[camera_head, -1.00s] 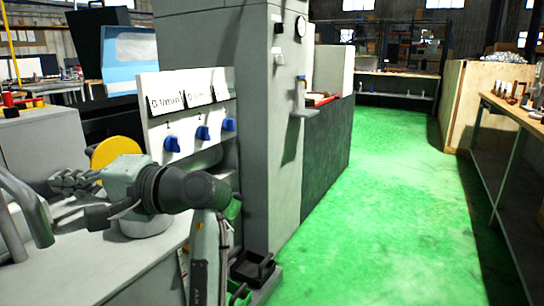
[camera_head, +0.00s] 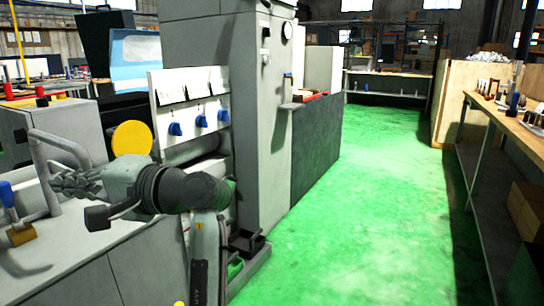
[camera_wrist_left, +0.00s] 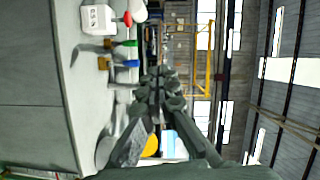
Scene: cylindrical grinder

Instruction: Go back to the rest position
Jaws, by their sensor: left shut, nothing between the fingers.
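My left gripper (camera_head: 72,184) is at the left of the head view, pointing left, shut and empty. In the left wrist view, its fingers (camera_wrist_left: 160,82) meet with nothing between them. It shows in front of the grey grinder (camera_head: 130,262), above its light worktop. The yellow disc (camera_head: 132,138) and the panel with blue knobs (camera_head: 200,121) are beyond my arm. My right gripper is not in view.
A blue-handled tool (camera_head: 8,197) stands on the worktop at the left, near a bent grey pipe (camera_head: 62,143). A wooden bench (camera_head: 520,121) with small items runs along the right. The green floor (camera_head: 370,210) between is clear.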

